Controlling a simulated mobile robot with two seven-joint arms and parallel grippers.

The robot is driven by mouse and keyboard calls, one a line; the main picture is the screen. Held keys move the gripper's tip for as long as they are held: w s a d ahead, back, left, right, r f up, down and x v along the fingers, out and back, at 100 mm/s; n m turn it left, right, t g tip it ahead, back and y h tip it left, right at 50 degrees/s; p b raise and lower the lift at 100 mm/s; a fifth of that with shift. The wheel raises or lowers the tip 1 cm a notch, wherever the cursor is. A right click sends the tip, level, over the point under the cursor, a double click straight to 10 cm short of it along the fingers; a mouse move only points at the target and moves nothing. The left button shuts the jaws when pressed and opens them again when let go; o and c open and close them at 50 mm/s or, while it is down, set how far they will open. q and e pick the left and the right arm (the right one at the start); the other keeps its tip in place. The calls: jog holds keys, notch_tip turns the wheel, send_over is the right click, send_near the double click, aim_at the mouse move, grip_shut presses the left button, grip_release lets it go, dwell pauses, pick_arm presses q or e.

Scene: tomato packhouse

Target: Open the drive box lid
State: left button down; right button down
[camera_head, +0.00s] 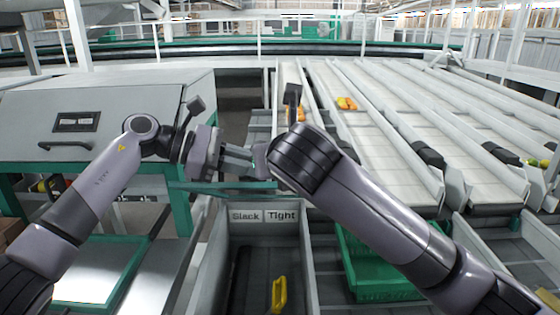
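A grey cabinet (30,115) with a sloped front stands at the left. Its front panel carries a black handle (66,145) and a small dark label plate, and it looks closed. A grey open-topped box (217,235) at the bottom centre has "Slack" and "Tight" labels and a yellow handle (279,294) inside. I cannot tell which is the drive box. My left gripper (240,160) points right, above the box's far end and away from the black handle; its finger gap is unclear. My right arm's wrist is close to it and hides the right gripper's fingers.
White conveyor lanes (375,140) run back on the right, with a few orange and green tomatoes. A green crate (385,292) sits low right of centre, partly behind my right arm. A green-framed table (120,270) stands at lower left.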

pick_arm(q)
jog(key=c, duration=1.4)
grip_release()
jog(key=shift+s+d+f, duration=0.2)
jog(key=shift+s, duration=0.15)
jog(key=shift+c, duration=0.2)
pick_arm(e)
jog(key=shift+w+d+r, duration=0.15)
jog(key=shift+w+d, duration=0.15)
pick_arm(q)
jog(key=shift+a, duration=0.1)
